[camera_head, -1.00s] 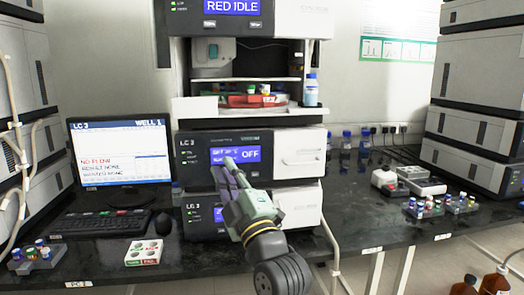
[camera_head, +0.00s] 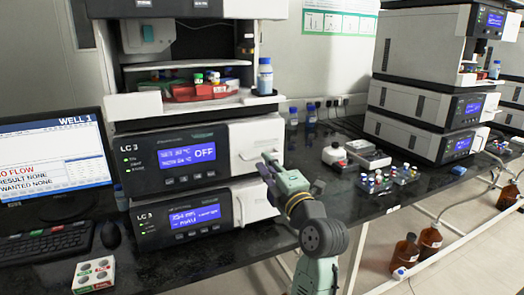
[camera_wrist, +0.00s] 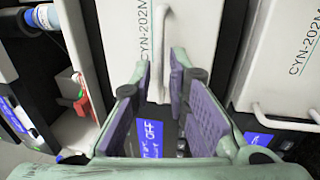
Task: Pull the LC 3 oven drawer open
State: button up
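The LC 3 oven (camera_head: 175,158) is the upper of two LC 3 modules in the head view, its blue display reading OFF. Its white drawer front (camera_head: 253,132) is at the right and looks shut. A pale bar handle (camera_wrist: 163,45) crosses that front, marked CYN-202M in the wrist view. My gripper (camera_head: 268,163) is in front of the drawer front and hides part of the handle in the head view. In the wrist view my gripper (camera_wrist: 162,68) is open, with the handle showing between its fingertips. I cannot tell whether either finger touches it.
Another LC 3 module (camera_head: 180,218) with its own white front is directly below. A shelf above holds a red tray (camera_head: 195,93) and a blue-capped bottle (camera_head: 265,76). A monitor (camera_head: 55,160) stands left. Small boxes (camera_head: 355,155) and vial racks stand right on the black bench.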

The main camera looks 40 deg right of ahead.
jog(key=shift+p+x, duration=0.4)
jog(key=shift+x, duration=1.3)
grip_shut()
